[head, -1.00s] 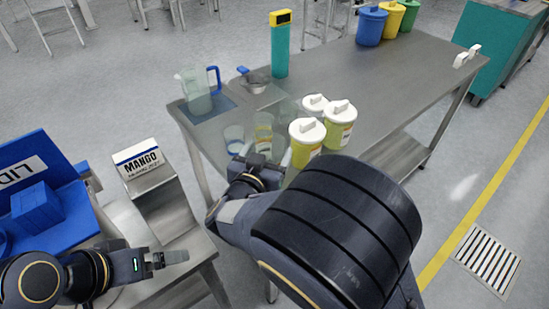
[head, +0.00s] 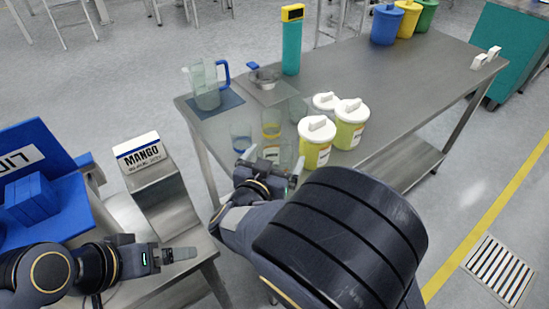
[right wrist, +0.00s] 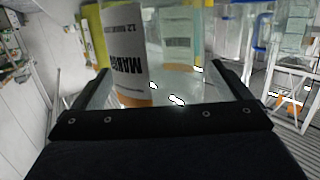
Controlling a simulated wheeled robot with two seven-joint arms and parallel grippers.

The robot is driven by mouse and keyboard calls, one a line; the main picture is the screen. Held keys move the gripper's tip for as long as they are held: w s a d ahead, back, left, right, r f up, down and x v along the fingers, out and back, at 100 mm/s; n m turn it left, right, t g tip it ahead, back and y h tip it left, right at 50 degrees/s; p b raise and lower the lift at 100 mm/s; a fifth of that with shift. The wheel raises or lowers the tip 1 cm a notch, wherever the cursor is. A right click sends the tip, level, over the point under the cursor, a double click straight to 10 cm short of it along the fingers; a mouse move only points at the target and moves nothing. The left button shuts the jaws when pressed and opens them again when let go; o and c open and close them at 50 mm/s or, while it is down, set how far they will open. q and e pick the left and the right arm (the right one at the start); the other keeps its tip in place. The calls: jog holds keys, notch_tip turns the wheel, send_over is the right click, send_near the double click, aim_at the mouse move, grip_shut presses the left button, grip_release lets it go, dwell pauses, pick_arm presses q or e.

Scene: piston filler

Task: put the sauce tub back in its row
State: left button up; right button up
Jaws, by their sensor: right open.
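My right gripper (head: 273,160) is open at the near left corner of the steel table. In the right wrist view, a clear tub with a white MANGO label (right wrist: 126,58) stands between or just beyond the spread fingers (right wrist: 168,90), left of the middle. Contact is not visible. In the head view, part of this label (head: 270,153) shows between the fingers. Several other clear tubs (head: 271,124) stand behind it. Three yellow-green tubs with white lids (head: 316,147) stand to the right. My left gripper (head: 178,255) is low at the left; its jaw gap is unclear.
The steel table (head: 420,85) has clear room at its middle. A clear jug with a blue handle (head: 206,90), a small pan (head: 264,78) and a teal dispenser (head: 291,45) stand behind the tubs. A MANGO sign (head: 140,155) stands to the left.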

jog(key=v, duration=1.2)
jog(key=shift+p, duration=0.3)
